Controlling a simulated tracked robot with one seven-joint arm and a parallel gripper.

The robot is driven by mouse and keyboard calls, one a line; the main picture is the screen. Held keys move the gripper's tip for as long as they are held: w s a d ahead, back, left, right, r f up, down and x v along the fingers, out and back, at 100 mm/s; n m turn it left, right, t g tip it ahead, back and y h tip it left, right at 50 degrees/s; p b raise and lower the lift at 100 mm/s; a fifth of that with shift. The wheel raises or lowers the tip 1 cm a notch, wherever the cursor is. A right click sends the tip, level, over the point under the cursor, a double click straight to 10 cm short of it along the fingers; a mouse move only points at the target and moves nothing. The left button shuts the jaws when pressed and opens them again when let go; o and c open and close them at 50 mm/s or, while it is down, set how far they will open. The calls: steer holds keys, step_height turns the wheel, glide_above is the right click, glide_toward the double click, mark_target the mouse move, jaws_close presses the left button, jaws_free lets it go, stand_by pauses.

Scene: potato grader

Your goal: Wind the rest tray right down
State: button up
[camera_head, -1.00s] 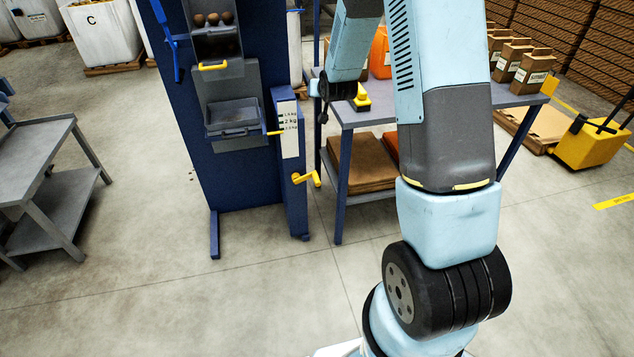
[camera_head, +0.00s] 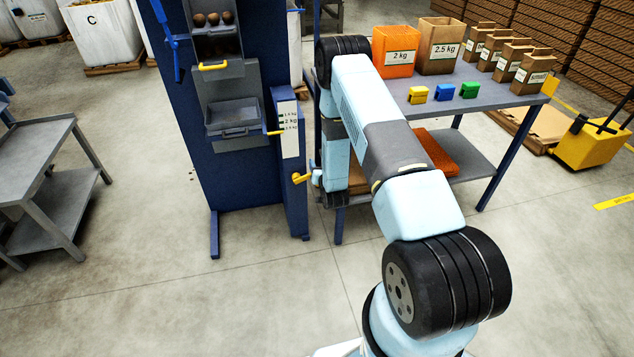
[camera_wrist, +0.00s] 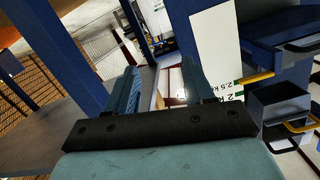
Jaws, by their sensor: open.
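The rest tray (camera_head: 232,116) is a grey tray on the front of the blue grader, with a yellow pointer (camera_head: 274,132) beside the white scale (camera_head: 289,140). The pointer stands near the 2.5 kg mark, the lowest label. The tray also shows in the wrist view (camera_wrist: 262,32), which is tilted far over, with the pointer (camera_wrist: 257,77). The yellow crank (camera_head: 300,178) sticks out of the blue post below the scale. My gripper (camera_head: 315,178) is open at the crank's right end. In the wrist view, I cannot tell whether the crank lies between the fingers (camera_wrist: 165,88).
A table (camera_head: 480,92) right of the grader holds an orange 2 kg bag (camera_head: 396,52), a 2.5 kg bag (camera_head: 440,45) and coloured blocks; my arm passes in front. A grey bench (camera_head: 35,150) stands left. The floor in front is clear.

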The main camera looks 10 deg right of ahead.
steer(key=s+f+t, duration=0.2)
steer(key=s+f, duration=0.8)
steer(key=f, duration=0.2)
steer(key=w, duration=1.3)
steer(key=shift+w+f, duration=0.1)
steer(key=shift+w, duration=0.3)
jaws_close()
